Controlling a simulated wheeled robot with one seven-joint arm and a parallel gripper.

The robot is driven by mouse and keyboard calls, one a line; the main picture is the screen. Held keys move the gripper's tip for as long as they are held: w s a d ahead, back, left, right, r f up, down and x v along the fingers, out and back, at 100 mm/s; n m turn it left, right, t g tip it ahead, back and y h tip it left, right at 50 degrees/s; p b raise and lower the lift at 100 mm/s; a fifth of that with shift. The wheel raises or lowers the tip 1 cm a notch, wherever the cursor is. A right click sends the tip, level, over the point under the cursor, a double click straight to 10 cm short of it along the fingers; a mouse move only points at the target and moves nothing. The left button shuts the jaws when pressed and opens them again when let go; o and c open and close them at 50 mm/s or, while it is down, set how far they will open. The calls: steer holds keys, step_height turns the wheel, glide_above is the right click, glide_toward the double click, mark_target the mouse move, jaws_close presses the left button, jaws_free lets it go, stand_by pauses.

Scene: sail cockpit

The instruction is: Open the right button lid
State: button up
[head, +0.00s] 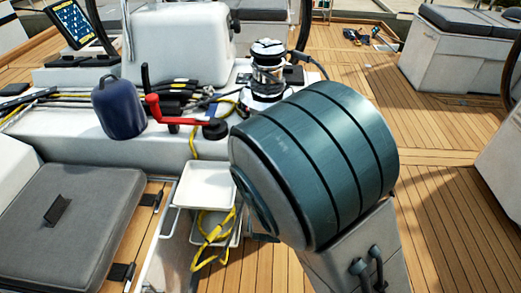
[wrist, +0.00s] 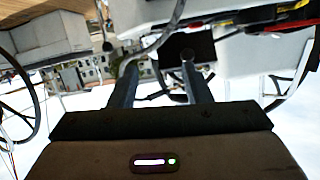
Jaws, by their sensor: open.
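My gripper (wrist: 159,62) shows in the wrist view with its two fingers apart and nothing between them. A dark flat rectangular piece (wrist: 187,46) lies beyond the fingertips, partly covered by the right finger; I cannot tell whether it is a button lid. In the head view my large teal arm link hides my gripper. A small black piece (head: 294,75) sits beside the chrome winch (head: 268,68) on the white cockpit top and may be the right button lid. Its open or closed state is too small to tell.
A red winch handle (head: 182,120), a blue bag (head: 118,105) and several ropes (head: 60,98) crowd the white top. White trays (head: 207,184) with yellow rope hang below it. A grey cushion (head: 70,222) is at left. Wooden deck (head: 440,165) is open at right.

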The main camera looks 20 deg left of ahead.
steer(key=s+a+n+t+y+b, duration=0.1)
steer(key=s+a+n+t+b, duration=0.1)
steer(key=s+a+t, duration=0.15)
steer(key=x, duration=1.4)
steer(key=shift+w+f, duration=0.1)
steer(key=shift+c, duration=0.2)
jaws_close()
steer(key=shift+a, duration=0.1)
